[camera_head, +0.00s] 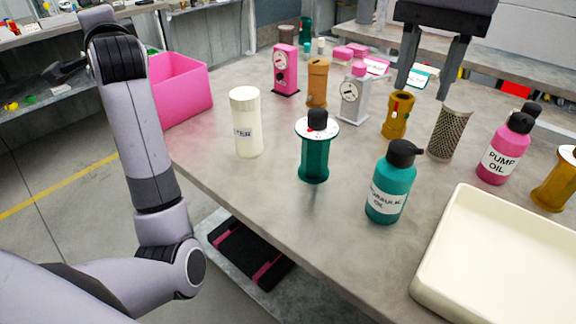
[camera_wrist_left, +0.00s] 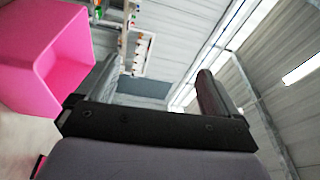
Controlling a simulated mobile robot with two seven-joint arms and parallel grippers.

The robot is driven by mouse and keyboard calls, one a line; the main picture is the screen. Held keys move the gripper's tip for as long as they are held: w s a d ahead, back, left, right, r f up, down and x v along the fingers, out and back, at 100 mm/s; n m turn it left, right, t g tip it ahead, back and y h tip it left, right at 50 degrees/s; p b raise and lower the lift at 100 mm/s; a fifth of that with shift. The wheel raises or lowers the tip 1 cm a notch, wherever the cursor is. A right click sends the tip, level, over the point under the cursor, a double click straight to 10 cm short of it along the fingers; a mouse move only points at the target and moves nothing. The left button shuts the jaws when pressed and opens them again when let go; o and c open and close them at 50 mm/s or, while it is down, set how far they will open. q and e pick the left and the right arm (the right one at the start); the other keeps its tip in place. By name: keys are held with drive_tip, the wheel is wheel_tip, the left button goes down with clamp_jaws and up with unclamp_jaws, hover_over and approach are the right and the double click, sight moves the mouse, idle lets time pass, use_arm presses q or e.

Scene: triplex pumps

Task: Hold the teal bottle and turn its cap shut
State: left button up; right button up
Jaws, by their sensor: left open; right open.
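The teal bottle (camera_head: 388,192), labelled as hydraulic oil, stands upright on the grey bench near its front edge. My left arm rises at the left of the head view, well away from the bottle. My left gripper (camera_wrist_left: 158,92) shows in the left wrist view, open and empty, with no bottle in sight there.
A teal cylinder with a white disc (camera_head: 315,155) and a cream canister (camera_head: 245,122) stand left of the bottle. A cream tray (camera_head: 432,262) lies to its right, near a pink pump-oil bottle (camera_head: 506,150). A perforated cylinder (camera_head: 449,133) and pink bin (camera_head: 180,92) stand farther off.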

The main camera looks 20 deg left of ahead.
use_arm(q)
drive_tip(key=w+d+r+m+t+h, duration=0.1)
drive_tip(key=w+d+r+t+h, duration=0.3)
drive_tip(key=d, duration=0.3)
drive_tip(key=w+d+f+m+t+h, duration=0.1)
drive_tip(key=d+f+m+h, duration=0.15)
drive_tip(key=d+h, duration=0.4)
drive_tip(key=w+d+f+m+t+h, duration=0.2)
drive_tip(key=d+f+h, duration=0.1)
drive_tip(key=d, duration=0.6)
drive_tip(key=m+g+h, duration=0.6)
drive_tip(key=g+h, duration=0.4)
drive_tip(key=h, duration=0.1)
approach(391, 186)
drive_tip(key=w+a+f, duration=0.2)
drive_tip(key=w+f, duration=0.1)
drive_tip(key=w, duration=0.2)
drive_tip(key=shift+d+f+n+g+h, duration=0.5)
drive_tip(key=shift+d+f+n+h, duration=0.45)
drive_tip(key=shift+n+h, duration=0.2)
drive_tip(key=shift+w+d+f+n+h, duration=0.2)
drive_tip(key=shift+d+f+n+h, duration=0.2)
drive_tip(key=shift+n+h, duration=0.2)
drive_tip(key=shift+w+d, duration=0.1)
drive_tip(key=shift+d, duration=0.1)
drive_tip(key=shift+x, duration=3.35)
